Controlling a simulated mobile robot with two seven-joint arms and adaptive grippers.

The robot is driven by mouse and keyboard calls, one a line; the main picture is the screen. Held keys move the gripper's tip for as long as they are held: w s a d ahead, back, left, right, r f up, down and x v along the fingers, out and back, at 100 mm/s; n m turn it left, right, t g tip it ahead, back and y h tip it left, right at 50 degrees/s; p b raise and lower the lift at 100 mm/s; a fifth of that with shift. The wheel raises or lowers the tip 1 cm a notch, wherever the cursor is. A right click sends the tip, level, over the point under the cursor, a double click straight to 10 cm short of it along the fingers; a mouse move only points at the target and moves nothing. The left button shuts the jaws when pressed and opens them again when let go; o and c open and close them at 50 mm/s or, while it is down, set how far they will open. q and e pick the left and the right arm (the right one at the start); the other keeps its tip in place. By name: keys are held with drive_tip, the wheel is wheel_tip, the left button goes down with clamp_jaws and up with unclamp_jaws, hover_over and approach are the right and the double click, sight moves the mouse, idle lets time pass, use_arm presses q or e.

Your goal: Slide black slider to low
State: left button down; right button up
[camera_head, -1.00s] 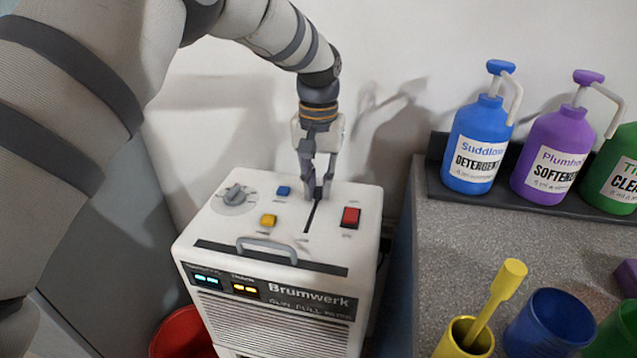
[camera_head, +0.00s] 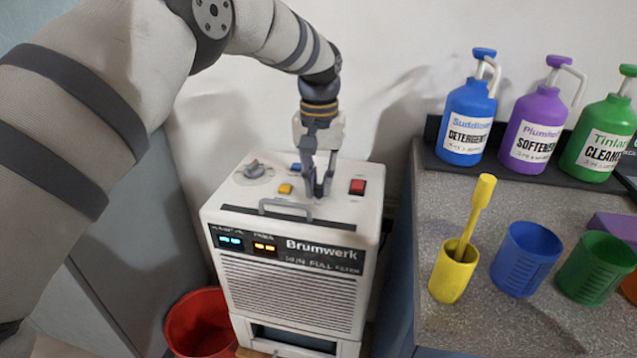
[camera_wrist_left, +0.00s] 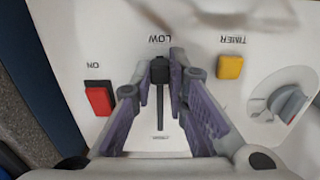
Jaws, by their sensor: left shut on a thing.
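The black slider (camera_wrist_left: 159,70) shows in the left wrist view at the end of its dark slot (camera_wrist_left: 160,115) beside the LOW label (camera_wrist_left: 174,39). My left gripper (camera_wrist_left: 161,82) has its fingers on either side of the slider and is shut on it. In the head view my left gripper (camera_head: 318,190) points down onto the top of the white Brumwerk machine (camera_head: 290,268), close behind its front edge. The fingers largely hide the slider there. My right gripper is not in view.
On the machine top, a red ON button (camera_head: 357,187), a yellow button (camera_head: 285,188), a grey dial (camera_head: 254,170) and a grey handle (camera_head: 285,208) surround the slider. A counter (camera_head: 410,330) with bottles and cups stands right. A red bucket (camera_head: 200,325) is at lower left.

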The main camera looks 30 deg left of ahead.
sight(319, 188)
use_arm(q)
drive_tip(key=shift+s+f, duration=0.1)
drive_tip(key=c, duration=1.6)
unclamp_jaws()
drive_tip(key=shift+o, duration=0.2)
drive_tip(key=shift+r, duration=0.5)
wheel_tip(319, 188, up, 11)
